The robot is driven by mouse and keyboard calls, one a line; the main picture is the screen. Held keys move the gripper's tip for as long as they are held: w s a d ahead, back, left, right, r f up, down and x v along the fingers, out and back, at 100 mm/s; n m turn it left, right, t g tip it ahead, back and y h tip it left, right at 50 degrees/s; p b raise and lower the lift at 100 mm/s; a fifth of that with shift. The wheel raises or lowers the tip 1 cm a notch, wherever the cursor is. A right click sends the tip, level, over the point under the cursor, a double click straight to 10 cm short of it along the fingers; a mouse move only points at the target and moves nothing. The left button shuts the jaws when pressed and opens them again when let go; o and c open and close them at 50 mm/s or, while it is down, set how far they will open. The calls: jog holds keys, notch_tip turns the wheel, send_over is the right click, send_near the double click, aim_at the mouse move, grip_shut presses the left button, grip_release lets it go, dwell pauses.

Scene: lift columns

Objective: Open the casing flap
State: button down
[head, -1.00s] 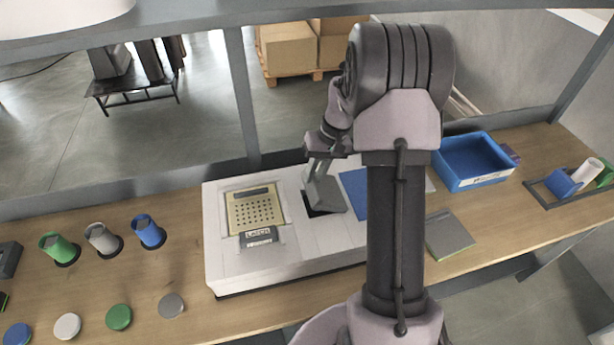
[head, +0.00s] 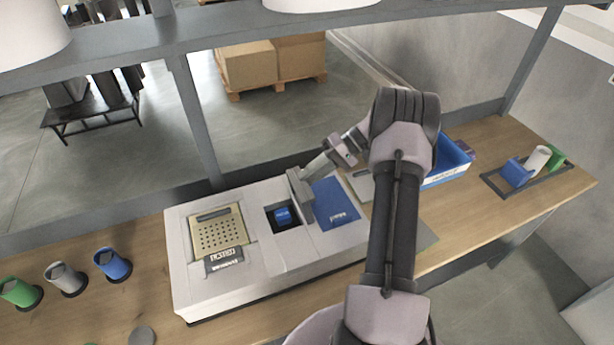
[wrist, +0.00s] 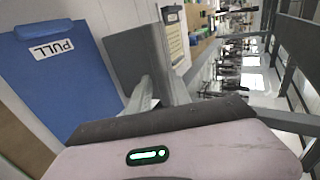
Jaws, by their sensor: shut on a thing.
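The white casing (head: 255,255) stands on the wooden bench. Its grey flap (head: 301,197) is swung up, standing steeply at the right side of a dark square opening. A blue part (head: 283,215) shows inside the opening. My gripper (head: 303,174) is shut on the upper edge of the flap. In the wrist view the grey flap (wrist: 139,58) stands at the fingertips of my gripper (wrist: 158,88). Its inner side is partly hidden there.
A blue panel (head: 337,204) lies right of the flap; in the wrist view it carries a PULL label (wrist: 50,49). A perforated yellow panel (head: 218,231) and a LATCH label (head: 223,256) are on the left. A blue bin (head: 447,162) stands beyond my arm. Coloured cups (head: 113,263) stand left.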

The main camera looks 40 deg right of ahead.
jog(key=shift+s+d+f, duration=0.3)
jog(key=shift+f, duration=0.2)
jog(key=shift+s+d+f, duration=0.25)
jog(key=shift+d+f, duration=0.05)
jog(key=shift+f, duration=0.15)
jog(key=shift+g, duration=0.3)
jog(key=c, duration=1.4)
grip_release()
jog(key=shift+w, duration=0.1)
jog(key=shift+w+r, duration=0.1)
jog(key=shift+r, duration=0.05)
